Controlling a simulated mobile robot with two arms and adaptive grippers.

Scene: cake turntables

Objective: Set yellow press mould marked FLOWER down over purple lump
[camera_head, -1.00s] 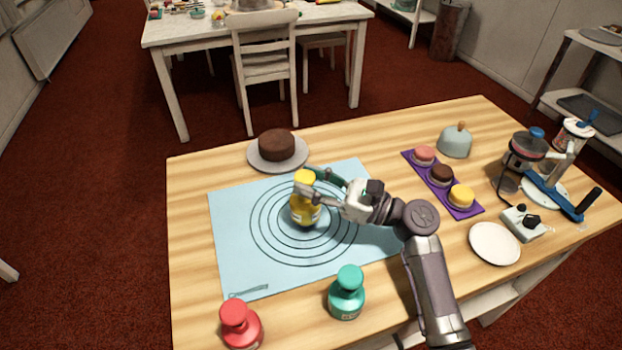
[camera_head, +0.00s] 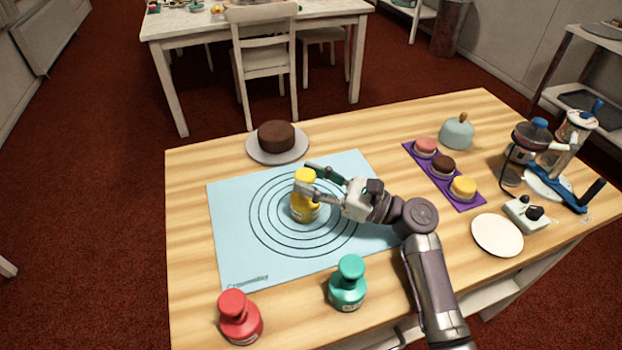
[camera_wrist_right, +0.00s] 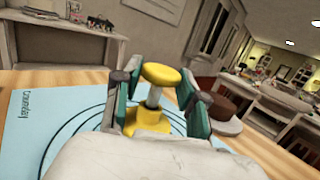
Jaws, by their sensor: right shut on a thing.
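The yellow press mould (camera_head: 304,208) is upright over the middle rings of the light blue mat (camera_head: 235,230). My right gripper (camera_head: 314,181) reaches in from the right, its fingers on either side of the mould, and is shut on it. In the right wrist view the yellow knob, pale stem and yellow body (camera_wrist_right: 150,122) show between the two fingers (camera_wrist_right: 160,98). I cannot read the mould's marking. No purple lump shows; the mould could be hiding it. My left gripper is not in view.
A red mould (camera_head: 240,320) and a teal mould (camera_head: 348,288) stand at the near edge. A chocolate cake (camera_head: 277,136) sits on a grey stand behind the mat. A purple tray (camera_head: 464,204) with small cakes and a white plate (camera_head: 497,235) are at the right.

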